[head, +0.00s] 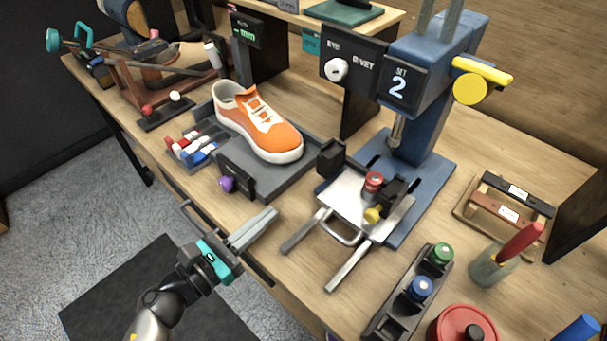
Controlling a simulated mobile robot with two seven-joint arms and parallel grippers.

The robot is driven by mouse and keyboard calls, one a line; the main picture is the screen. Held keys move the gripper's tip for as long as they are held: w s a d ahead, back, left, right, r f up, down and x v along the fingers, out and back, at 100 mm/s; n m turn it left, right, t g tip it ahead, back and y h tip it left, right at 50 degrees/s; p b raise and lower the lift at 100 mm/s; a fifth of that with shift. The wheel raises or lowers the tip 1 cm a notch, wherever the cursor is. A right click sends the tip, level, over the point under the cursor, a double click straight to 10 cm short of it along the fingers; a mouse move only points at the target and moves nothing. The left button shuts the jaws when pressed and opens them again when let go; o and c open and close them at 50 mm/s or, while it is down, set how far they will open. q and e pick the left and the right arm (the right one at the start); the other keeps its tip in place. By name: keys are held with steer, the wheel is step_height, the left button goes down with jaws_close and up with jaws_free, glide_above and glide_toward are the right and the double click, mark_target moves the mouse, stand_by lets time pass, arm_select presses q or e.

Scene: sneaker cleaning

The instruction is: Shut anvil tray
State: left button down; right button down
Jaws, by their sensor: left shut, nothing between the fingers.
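The anvil tray (352,203) is a silver plate at the front of the blue press base (432,182). Two metal rails (352,263) stick out past its front edge. Its curved metal handle (342,236) faces the front of the bench, between the rails. A red-topped piece (373,181) and a dark block with a yellow knob (373,215) are on the plate. My left gripper (270,217) is shut and empty, left of the rails and apart from the handle. My right gripper is not in view.
An orange sneaker (262,122) sits on a grey platform (282,184) to the left, with a purple knob (227,184) in front. A dark holder (388,322) with green and blue knobs stands right of the rails. The press head (412,72) overhangs the base.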

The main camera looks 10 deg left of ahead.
arm_select(q)
glide_toward(319, 173)
steer(key=x, duration=0.5)
steer(key=shift+d+r+p, duration=0.1)
steer(key=shift+r+p, duration=0.1)
steer(key=shift+p, duration=0.1)
steer(key=shift+w+d, duration=0.35)
steer(key=shift+w, duration=0.25)
steer(key=shift+w+d, duration=0.1)
steer(key=b+x, duration=0.1)
steer(key=x, duration=0.3)
steer(key=shift+f, duration=0.15)
steer(key=shift+w+d, duration=0.1)
steer(key=shift+r, duration=0.2)
